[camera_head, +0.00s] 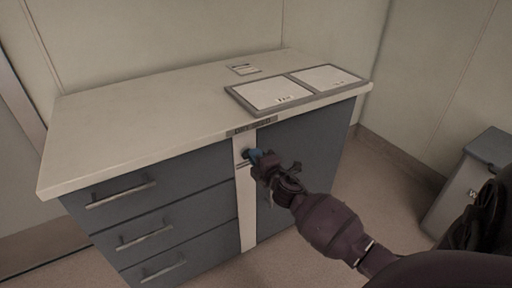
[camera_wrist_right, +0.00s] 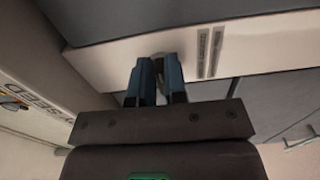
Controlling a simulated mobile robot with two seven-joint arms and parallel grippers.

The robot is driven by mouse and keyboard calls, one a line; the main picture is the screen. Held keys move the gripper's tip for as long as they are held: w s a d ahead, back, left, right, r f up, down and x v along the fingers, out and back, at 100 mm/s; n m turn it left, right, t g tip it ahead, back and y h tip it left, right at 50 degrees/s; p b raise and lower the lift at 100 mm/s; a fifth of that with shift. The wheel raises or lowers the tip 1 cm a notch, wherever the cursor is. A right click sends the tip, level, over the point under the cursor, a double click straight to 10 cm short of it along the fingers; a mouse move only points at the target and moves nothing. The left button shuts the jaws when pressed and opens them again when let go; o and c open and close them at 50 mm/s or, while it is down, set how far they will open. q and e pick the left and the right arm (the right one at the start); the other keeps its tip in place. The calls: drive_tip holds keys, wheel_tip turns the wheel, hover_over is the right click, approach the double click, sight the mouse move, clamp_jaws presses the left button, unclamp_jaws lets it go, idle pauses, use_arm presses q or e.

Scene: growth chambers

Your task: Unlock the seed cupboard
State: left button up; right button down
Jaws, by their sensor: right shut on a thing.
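The seed cupboard (camera_head: 310,132) is the blue-grey door at the right of the bench unit, under a "DRY SEED" label (camera_head: 251,127). A pale upright strip (camera_head: 246,205) runs along the door's left edge. My right gripper (camera_head: 252,156) is at the top of this strip. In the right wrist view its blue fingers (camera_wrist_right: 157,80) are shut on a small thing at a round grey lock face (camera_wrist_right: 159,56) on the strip. The fingers mostly hide that thing, so I cannot tell its shape or how it is turned. The door looks closed. My left gripper is out of view.
Drawers with bar handles (camera_head: 130,238) fill the unit's left side. The pale worktop (camera_head: 150,108) overhangs the front and holds a grey-framed panel with two white sheets (camera_head: 300,88) and a small card (camera_head: 243,69). A grey bin-like box (camera_head: 468,190) stands at the right.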

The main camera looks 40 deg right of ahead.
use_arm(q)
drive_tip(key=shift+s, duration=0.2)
use_arm(e)
drive_tip(key=shift+f, duration=0.1)
drive_tip(key=c, duration=1.1)
unclamp_jaws()
drive_tip(key=shift+c, duration=0.2)
use_arm(q)
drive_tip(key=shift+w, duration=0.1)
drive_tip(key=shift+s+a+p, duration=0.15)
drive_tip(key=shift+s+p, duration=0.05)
drive_tip(key=shift+p, duration=0.4)
use_arm(e)
drive_tip(key=v, duration=1.1)
